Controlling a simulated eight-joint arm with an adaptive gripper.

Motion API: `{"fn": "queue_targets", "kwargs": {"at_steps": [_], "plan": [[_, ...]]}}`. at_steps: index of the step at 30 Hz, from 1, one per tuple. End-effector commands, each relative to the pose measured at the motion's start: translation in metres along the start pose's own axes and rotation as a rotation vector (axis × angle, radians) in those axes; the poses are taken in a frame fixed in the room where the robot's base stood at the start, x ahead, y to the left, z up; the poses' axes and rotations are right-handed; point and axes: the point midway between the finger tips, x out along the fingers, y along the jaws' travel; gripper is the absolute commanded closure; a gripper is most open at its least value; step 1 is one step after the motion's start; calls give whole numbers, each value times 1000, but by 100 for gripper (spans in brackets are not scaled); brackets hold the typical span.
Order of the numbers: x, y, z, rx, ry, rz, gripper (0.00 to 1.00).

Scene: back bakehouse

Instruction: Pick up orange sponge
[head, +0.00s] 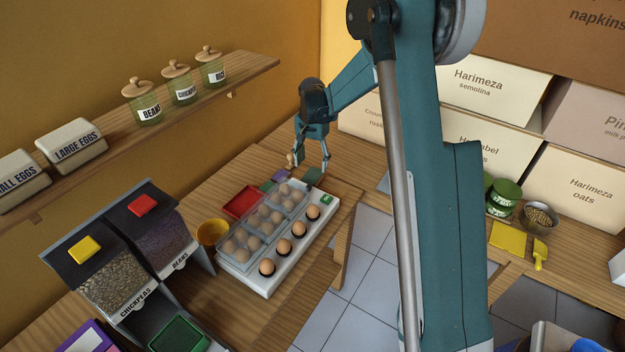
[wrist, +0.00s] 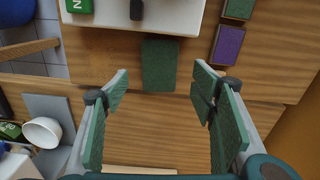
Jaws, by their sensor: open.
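I cannot make out an orange sponge in either view. My gripper (head: 310,166) is open and empty, pointing down over the far end of the wooden counter. In the wrist view its two fingers (wrist: 160,84) stand wide apart. A dark green flat block (wrist: 160,65) lies just ahead of and between the fingertips; it also shows below the gripper in the head view (head: 313,177). A purple flat block (wrist: 228,46) and another green one (wrist: 238,8) lie to the right. A small tan shape by the left finger in the head view is unclear.
A white egg tray (head: 262,284) with several eggs and a clear cover stands close to the green block. A red tray (head: 242,202) and a yellow bowl (head: 212,232) stand left of it. A white cup (wrist: 42,132) is at lower left in the wrist view.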

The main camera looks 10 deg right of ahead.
Motion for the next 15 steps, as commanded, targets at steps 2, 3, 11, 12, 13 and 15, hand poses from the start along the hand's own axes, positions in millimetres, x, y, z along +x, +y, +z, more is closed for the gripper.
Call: {"fn": "queue_targets", "kwargs": {"at_steps": [2,3,11,12,13,15], "plan": [[2,0,0,0,0,0,43],[4,0,0,0,0,0,43],[24,0,0,0,0,0,43],[25,0,0,0,0,0,43],[26,0,0,0,0,0,43],[26,0,0,0,0,0,43]]}}
